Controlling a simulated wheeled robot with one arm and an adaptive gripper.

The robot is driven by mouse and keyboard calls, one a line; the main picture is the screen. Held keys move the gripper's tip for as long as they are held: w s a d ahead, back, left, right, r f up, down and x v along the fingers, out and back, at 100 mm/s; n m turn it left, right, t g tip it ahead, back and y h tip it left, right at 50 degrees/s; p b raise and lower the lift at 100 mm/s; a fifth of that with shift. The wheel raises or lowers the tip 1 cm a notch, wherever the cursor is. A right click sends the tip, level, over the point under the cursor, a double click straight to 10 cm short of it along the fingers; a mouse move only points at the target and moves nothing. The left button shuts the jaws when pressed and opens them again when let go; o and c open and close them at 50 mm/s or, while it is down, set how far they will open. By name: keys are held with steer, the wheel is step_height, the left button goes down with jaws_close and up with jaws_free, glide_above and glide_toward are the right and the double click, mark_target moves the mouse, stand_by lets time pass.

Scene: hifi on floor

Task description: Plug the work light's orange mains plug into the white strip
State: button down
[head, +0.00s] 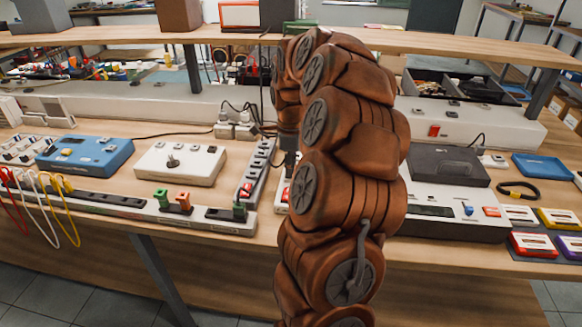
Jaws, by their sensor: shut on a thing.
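A long pale white strip (130,206) runs along the bench's front edge. Two green pieces and one orange piece (178,200) stand on it; the orange one looks like a plug, but I cannot tell whether it is the work light's. A second, grey-white strip (258,172) with a red switch runs back from its right end. My gripper (289,160) points down just right of this strip, mostly hidden behind my brown arm. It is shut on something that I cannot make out. A small white and red piece (283,194) shows below it, partly covered. The work light is not identifiable.
A blue box (86,156) and a white box with a knob (180,164) stand on the left. Red, white and yellow leads hang over the front edge. A grey device (447,208) stands right of my arm. A shelf (120,36) spans the bench above.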

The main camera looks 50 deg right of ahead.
steer(key=c, duration=1)
jaws_free()
steer(key=shift+r, duration=0.1)
step_height(320, 180, up, 17)
steer(key=shift+f+p, duration=0.1)
steer(key=shift+p, duration=0.5)
stand_by(0.5)
